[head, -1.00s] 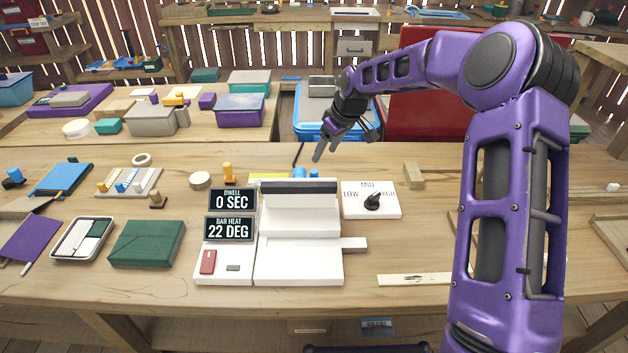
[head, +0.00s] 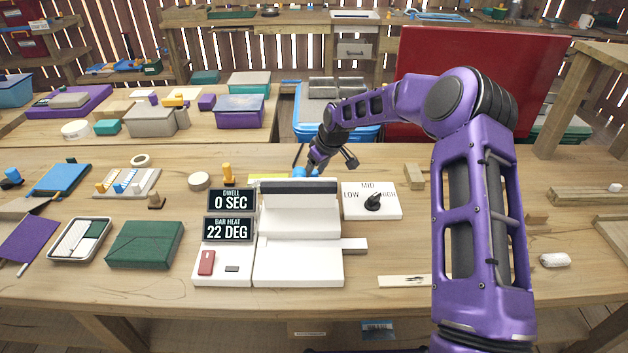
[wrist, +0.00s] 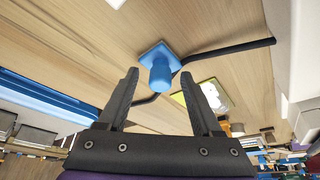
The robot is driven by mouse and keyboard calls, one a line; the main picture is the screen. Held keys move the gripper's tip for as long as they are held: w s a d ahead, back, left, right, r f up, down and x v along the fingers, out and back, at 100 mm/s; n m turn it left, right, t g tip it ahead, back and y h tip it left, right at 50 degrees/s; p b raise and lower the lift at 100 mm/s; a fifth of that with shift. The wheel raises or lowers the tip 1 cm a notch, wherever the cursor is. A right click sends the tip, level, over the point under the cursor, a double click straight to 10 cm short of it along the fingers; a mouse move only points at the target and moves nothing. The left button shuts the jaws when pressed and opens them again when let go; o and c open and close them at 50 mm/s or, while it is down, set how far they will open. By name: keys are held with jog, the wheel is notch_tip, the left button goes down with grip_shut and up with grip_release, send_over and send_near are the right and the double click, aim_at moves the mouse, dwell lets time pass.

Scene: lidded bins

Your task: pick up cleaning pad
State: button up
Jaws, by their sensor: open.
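A blue pad with a square base and an upright round handle, which I take for the cleaning pad (wrist: 158,76), stands on the wooden table in the wrist view. In the head view its blue part (head: 299,173) shows behind the white press, mostly hidden. My gripper (wrist: 162,84) is open and empty. In the wrist view its two fingers lie either side of the handle in the picture. I cannot tell whether the fingertips are level with the handle.
The white press (head: 298,262) stands in front of the pad, with a dial box (head: 357,207) to its right. A thin black rod (wrist: 228,51) passes close to the pad. A yellow-edged item (wrist: 206,97) lies near it.

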jog(key=shift+c, duration=0.4)
grip_shut()
